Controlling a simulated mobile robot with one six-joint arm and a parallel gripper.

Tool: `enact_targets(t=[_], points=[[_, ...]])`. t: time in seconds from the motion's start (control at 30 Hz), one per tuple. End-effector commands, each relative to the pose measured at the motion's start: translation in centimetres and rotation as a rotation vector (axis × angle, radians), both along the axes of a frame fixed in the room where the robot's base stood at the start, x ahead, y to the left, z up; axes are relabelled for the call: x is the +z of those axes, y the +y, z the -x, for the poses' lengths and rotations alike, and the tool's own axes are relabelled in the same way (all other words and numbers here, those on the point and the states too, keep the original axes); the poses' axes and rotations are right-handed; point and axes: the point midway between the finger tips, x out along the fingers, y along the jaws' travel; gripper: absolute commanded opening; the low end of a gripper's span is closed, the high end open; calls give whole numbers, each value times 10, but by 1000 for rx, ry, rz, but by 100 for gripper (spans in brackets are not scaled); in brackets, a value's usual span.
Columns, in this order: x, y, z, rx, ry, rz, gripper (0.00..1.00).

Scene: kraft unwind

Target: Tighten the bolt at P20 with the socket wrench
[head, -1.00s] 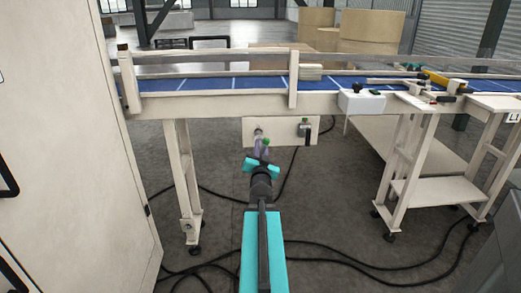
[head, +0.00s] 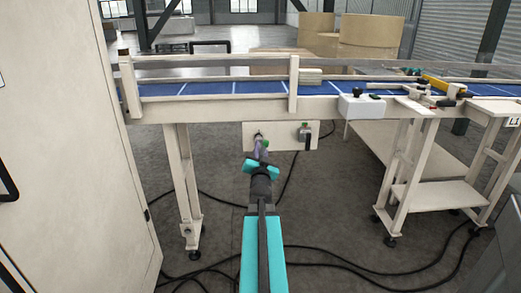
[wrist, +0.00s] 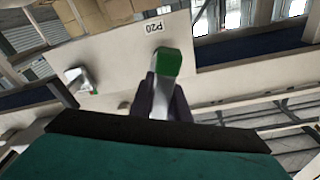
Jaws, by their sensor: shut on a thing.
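The socket wrench (wrist: 166,70) shows in the wrist view as a grey metal body with a green end. My gripper (wrist: 165,103) is shut on it with dark fingers. A P20 label (wrist: 146,27) is on the panel, upside down in the wrist view. A small dark round spot, perhaps the bolt, shows at the fingertips in the head view. Contact with the wrench cannot be told.
A fitting with a dark handle (head: 306,136) is on the panel to the right, also seen in the wrist view (wrist: 80,80). The blue conveyor (head: 210,88) runs above. A pale cabinet (head: 75,150) stands at left. Cables (head: 340,258) lie on the floor.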

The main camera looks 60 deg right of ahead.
Motion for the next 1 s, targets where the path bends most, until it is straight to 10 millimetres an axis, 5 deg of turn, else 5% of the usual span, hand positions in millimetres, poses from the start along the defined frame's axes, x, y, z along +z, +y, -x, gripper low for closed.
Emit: enact_targets(t=[1.0], points=[[3,-21,-16,1,-55,-36,0]])
